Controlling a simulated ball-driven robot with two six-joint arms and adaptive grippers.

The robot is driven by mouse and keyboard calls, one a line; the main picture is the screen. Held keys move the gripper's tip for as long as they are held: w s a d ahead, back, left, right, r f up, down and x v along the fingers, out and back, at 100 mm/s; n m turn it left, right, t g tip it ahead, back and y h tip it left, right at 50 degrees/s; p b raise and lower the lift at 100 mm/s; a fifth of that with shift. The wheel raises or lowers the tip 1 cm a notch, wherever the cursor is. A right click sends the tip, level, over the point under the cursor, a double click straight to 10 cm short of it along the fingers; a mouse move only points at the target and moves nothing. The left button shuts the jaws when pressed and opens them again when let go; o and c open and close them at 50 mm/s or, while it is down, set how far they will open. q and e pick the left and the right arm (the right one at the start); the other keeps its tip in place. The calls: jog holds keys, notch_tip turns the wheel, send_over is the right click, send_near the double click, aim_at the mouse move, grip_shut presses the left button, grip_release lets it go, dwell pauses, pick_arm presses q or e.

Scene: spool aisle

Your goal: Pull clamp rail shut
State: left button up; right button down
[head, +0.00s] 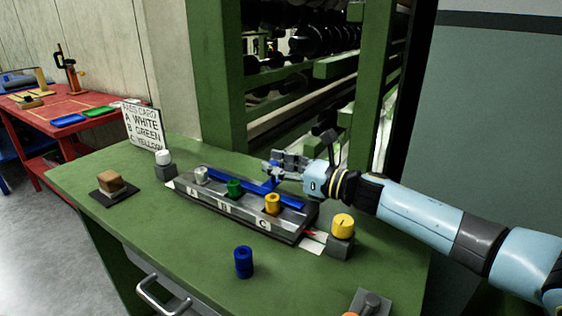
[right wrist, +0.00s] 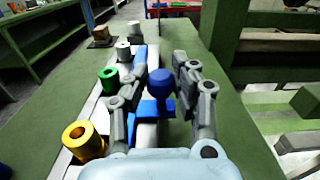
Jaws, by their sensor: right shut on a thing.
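The clamp rail (head: 240,187) is a long blue bar along the back of a grey fixture (head: 287,232) on the green bench. It also shows in the right wrist view (right wrist: 139,62). A blue handle with a round knob (right wrist: 187,82) rises from the rail. My right gripper (head: 272,168) is shut on this handle, with a finger on each side of it in the wrist view. The fixture holds a white spool (head: 201,175), a green spool (head: 234,187) and a yellow spool (head: 272,203) in front of the rail, at places lettered A, B and C. My left gripper is out of view.
A white spool (head: 163,157) and a yellow spool (head: 343,225) stand on grey blocks at the fixture's ends. A blue spool (head: 243,262) stands in front. A green rack (head: 215,70) rises behind the bench.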

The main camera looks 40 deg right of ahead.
jog(key=shift+s+a, duration=0.35)
jog(key=shift+a, duration=0.45)
jog(key=shift+f, duration=0.1)
jog(key=c, duration=1)
grip_release()
jog(key=shift+a, duration=0.1)
jog(key=v, duration=1.1)
jog(key=shift+s+d, duration=0.2)
jog(key=shift+s, duration=0.1)
jog(key=shift+s+d, duration=0.1)
jog(key=shift+s, duration=0.05)
